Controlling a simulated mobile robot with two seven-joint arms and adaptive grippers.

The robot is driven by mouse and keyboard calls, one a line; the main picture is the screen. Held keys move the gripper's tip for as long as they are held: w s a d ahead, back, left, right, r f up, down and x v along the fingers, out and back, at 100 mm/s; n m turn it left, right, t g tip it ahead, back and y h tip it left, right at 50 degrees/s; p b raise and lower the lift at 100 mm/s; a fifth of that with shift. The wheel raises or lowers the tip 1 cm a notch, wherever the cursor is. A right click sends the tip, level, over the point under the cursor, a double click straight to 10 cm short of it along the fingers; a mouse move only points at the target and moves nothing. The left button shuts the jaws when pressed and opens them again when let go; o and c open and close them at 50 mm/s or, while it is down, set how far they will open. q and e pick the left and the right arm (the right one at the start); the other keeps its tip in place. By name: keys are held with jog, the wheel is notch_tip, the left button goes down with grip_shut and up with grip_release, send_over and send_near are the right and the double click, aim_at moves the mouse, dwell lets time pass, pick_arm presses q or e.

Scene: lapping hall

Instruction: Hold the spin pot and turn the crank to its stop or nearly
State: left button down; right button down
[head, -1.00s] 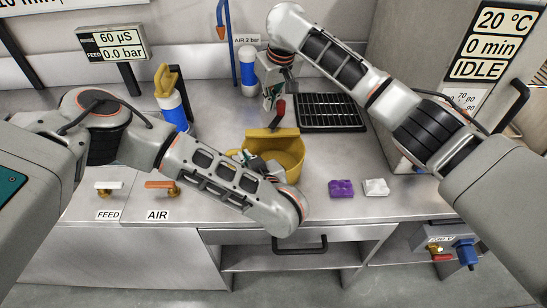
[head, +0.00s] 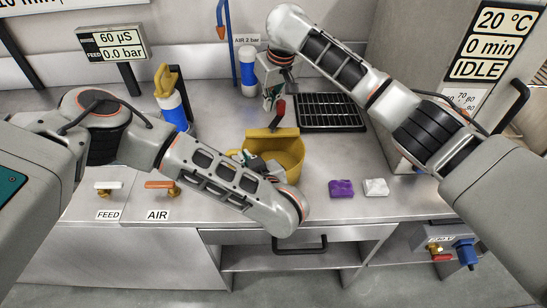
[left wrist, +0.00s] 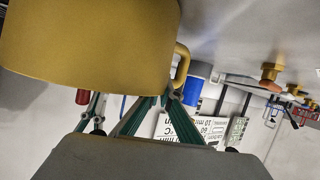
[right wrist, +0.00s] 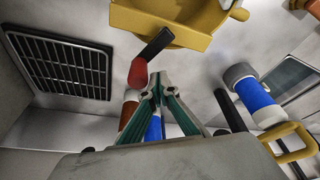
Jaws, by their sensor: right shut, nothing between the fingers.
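The yellow spin pot (head: 285,153) stands on the bench in the head view and fills the upper left of the left wrist view (left wrist: 90,42). My left gripper (left wrist: 168,93) is shut at the pot's yellow side handle (left wrist: 183,65), which is partly hidden by the pot. The crank has a dark arm (right wrist: 160,43) and a red grip (right wrist: 138,73); the grip also shows behind the pot in the head view (head: 281,107). My right gripper (right wrist: 157,83) is shut and empty, close beside the red grip; I cannot tell whether they touch.
A black grate (head: 330,112) lies right of the crank. Blue-and-white bottles stand behind (head: 248,75) and at the left (head: 174,112). A purple block (head: 341,188) and a white block (head: 376,187) lie at the front right. FEED and AIR valves (head: 160,186) sit at the front left.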

jog(key=shift+d, duration=0.15)
dwell(0.3)
jog(key=shift+d, duration=0.4)
notch_tip(320, 180, up, 7)
dwell(0.6)
jog(key=shift+a, duration=0.1)
